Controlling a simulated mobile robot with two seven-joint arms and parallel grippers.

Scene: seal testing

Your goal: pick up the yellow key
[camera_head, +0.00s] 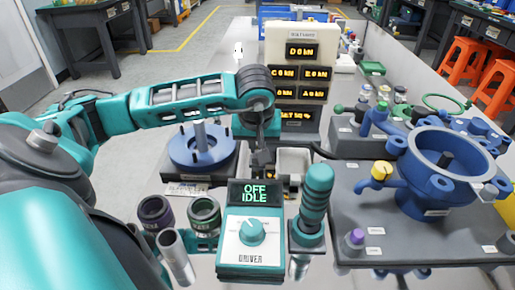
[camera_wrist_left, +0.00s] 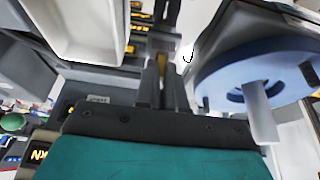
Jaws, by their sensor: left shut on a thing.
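My left gripper (camera_head: 262,163) points down over the middle of the bench, behind the driver box. In the left wrist view my left gripper (camera_wrist_left: 161,82) has its two dark fingers close together. A narrow yellow piece, which I take to be the yellow key (camera_wrist_left: 163,68), shows between them; most of it is hidden by the fingers. In the head view the arm and gripper cover the key, so its full shape cannot be seen. My right gripper is not in view.
A blue round flange (camera_head: 203,148) stands left of the gripper. A white tray (camera_head: 293,165) lies right of it. The driver box (camera_head: 252,240) and a teal-handled tool (camera_head: 317,190) stand in front. A display panel (camera_head: 299,60) rises behind. A blue housing (camera_head: 440,185) and a yellow-topped knob (camera_head: 382,171) are at right.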

